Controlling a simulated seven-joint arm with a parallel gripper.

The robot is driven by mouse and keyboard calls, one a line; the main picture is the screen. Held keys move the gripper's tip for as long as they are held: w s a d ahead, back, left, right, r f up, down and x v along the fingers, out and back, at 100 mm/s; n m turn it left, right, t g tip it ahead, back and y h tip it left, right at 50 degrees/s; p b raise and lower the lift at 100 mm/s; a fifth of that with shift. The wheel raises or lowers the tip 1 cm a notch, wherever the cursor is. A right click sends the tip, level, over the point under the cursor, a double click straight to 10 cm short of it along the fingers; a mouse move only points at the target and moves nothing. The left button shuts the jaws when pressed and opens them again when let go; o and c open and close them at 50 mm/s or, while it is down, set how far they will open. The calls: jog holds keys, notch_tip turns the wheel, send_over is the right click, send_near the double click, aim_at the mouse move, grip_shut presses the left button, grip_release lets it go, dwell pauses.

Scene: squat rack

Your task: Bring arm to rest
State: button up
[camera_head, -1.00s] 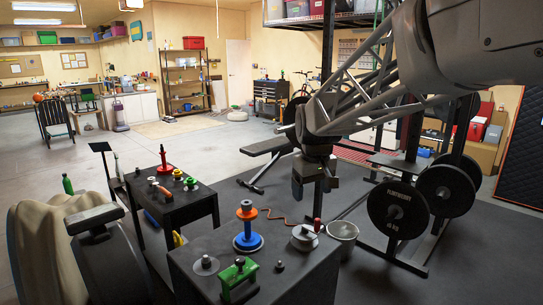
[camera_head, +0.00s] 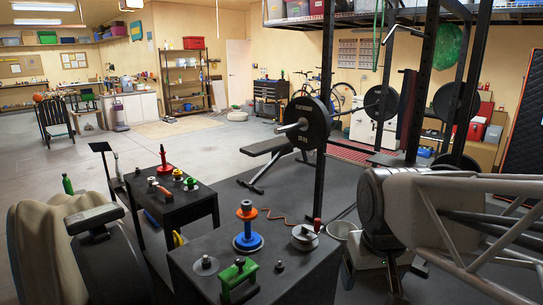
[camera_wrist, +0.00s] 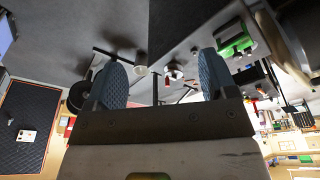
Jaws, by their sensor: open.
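My gripper (camera_wrist: 160,75) shows in the wrist view with its two blue-grey fingers wide apart and nothing between them. My arm (camera_head: 430,225) is low at the right of the head view, partly cut off by the frame edge. I cannot make out the gripper's fingers in the head view. In the wrist view the scene appears turned over, with the dark floor and a table beyond the fingers.
The near black table (camera_head: 215,285) holds an orange and blue spool stand (camera_head: 247,230), a green device (camera_head: 239,275) and a silver pot-like thing (camera_head: 305,238). A pale bucket (camera_head: 342,230) stands beside it. The squat rack (camera_head: 325,130) with a loaded barbell (camera_head: 308,124) rises behind.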

jog(key=s+d+f+m, duration=0.1)
jog(key=s+f, duration=0.2)
jog(key=s, duration=0.4)
jog(key=shift+f, duration=0.15)
jog(key=shift+w, duration=0.15)
jog(key=w+a+r+m, duration=0.2)
jog(key=w+r, duration=0.1)
jog(key=w, duration=0.6)
jog(key=w+a+r+m, duration=0.2)
jog(key=w+r+m, duration=0.15)
jog(key=w, duration=0.55)
jog(key=m+g, duration=0.2)
jog(key=m, duration=1)
send_over(248, 204)
jog(key=f, duration=1.5)
jog(key=shift+d+f, duration=0.15)
jog(key=shift+d, duration=0.2)
jog(key=shift+w+a+f, duration=0.45)
jog(key=shift+w+f, duration=0.1)
jog(key=shift+w, duration=0.05)
